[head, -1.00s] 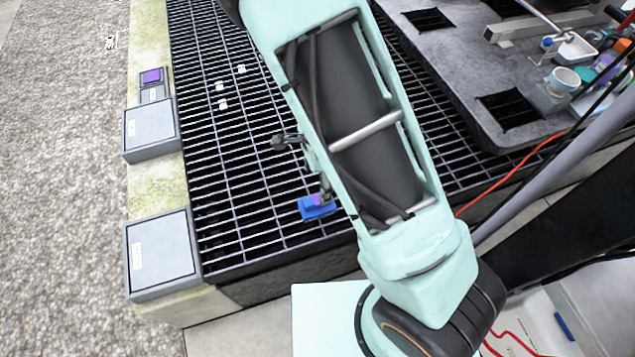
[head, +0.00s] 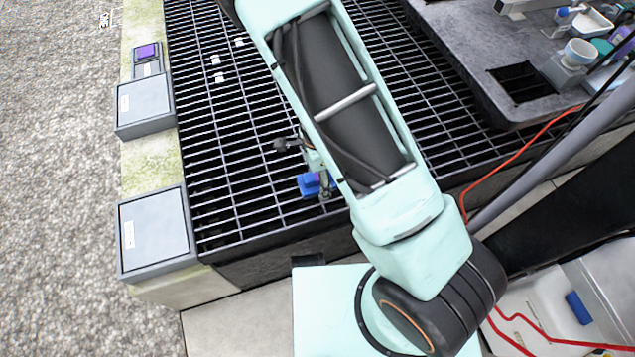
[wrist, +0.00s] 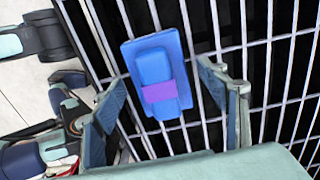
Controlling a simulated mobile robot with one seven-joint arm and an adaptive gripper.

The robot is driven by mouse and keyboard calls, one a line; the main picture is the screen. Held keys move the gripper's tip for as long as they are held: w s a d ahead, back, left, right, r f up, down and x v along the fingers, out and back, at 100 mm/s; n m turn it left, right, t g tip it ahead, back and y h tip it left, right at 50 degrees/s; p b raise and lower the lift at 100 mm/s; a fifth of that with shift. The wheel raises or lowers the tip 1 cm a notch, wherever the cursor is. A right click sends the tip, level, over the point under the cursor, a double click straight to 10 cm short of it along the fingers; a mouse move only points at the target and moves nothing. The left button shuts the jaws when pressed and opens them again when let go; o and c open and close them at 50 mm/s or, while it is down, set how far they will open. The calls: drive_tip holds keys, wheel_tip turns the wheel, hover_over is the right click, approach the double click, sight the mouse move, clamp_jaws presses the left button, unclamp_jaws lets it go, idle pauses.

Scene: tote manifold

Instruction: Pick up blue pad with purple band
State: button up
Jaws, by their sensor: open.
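The blue pad with a purple band (wrist: 154,68) lies on the black metal grating in the wrist view. It has a flat blue base and a raised blue block, with the purple band across the block. In the head view the pad (head: 309,184) is partly hidden by my gripper and arm. My gripper (wrist: 165,105) is open and empty. Its two fingers stand to the left and right of the pad's near end, with gaps on both sides. I cannot tell how far above the grating the fingertips are.
The grating (head: 230,150) is mostly bare around the pad, with a few small white pieces (head: 218,77) farther back. Grey boxes (head: 153,230) line the left ledge. A dark slab (head: 470,60) bears cups at the right. A red cable (head: 500,160) runs below it.

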drive_tip(key=shift+c, duration=0.5)
drive_tip(key=c, duration=1.1)
drive_tip(key=shift+r, duration=0.15)
